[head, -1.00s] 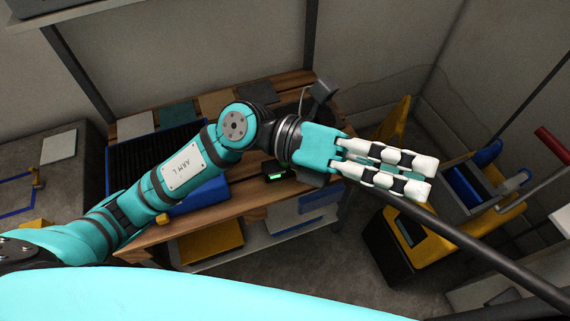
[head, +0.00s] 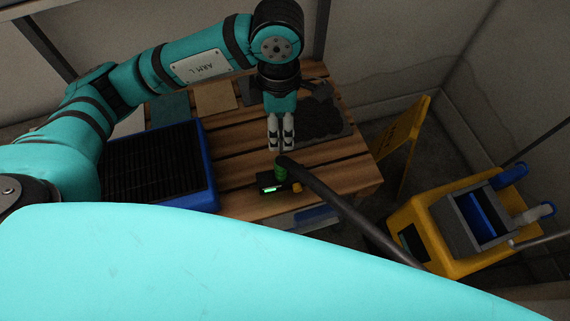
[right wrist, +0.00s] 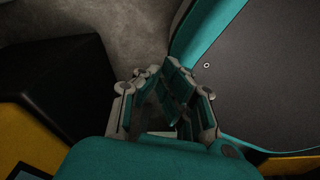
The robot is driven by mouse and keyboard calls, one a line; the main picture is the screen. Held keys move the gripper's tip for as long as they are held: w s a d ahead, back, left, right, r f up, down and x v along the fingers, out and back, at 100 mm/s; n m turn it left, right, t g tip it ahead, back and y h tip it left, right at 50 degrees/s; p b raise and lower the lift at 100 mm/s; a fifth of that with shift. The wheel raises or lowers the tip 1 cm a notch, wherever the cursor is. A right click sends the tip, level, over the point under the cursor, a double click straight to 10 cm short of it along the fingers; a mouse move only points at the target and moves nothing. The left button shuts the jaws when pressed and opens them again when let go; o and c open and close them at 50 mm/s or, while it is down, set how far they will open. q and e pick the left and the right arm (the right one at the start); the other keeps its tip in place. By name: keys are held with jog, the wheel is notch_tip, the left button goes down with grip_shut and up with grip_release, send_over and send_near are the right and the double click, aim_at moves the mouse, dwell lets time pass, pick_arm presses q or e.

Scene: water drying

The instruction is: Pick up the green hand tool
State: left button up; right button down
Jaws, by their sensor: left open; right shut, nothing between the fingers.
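A small green piece (head: 281,173), which looks like the green hand tool, shows at the front part of the wooden table (head: 232,203). It is small and partly covered by the end of a dark pole, so its full shape is hidden. My left gripper (head: 281,146) points down over the table, just behind the green piece in the head view. It is open and empty; I cannot tell its height above the boards. My right gripper (right wrist: 170,90) is shut and empty in the right wrist view, away from the table.
A black device with a lit green display (head: 267,184) lies beside the green piece. A dark pole (head: 345,213) crosses the front of the table. A blue-edged black tray (head: 212,175) is at left, a dark mat (head: 318,117) behind, a yellow mop cart (head: 440,262) at right.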

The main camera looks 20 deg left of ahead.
pick_arm(q)
send_over(281, 160)
jog(key=f, duration=0.6)
jog(key=shift+s+a, duration=0.1)
jog(key=shift+s, duration=0.1)
notch_tip(281, 160, down, 3)
jog(key=shift+w, duration=0.15)
jog(key=shift+f, duration=0.9)
notch_tip(281, 160, down, 4)
jog(key=shift+f+p, duration=0.25)
jog(key=shift+p, duration=0.2)
jog(key=shift+f, duration=0.2)
jog(key=c, duration=0.8)
grip_shut()
pick_arm(e)
jog(key=shift+g, duration=0.4)
jog(key=s, duration=0.4)
jog(key=shift+s+d+r, duration=0.25)
jog(key=shift+r, duration=0.05)
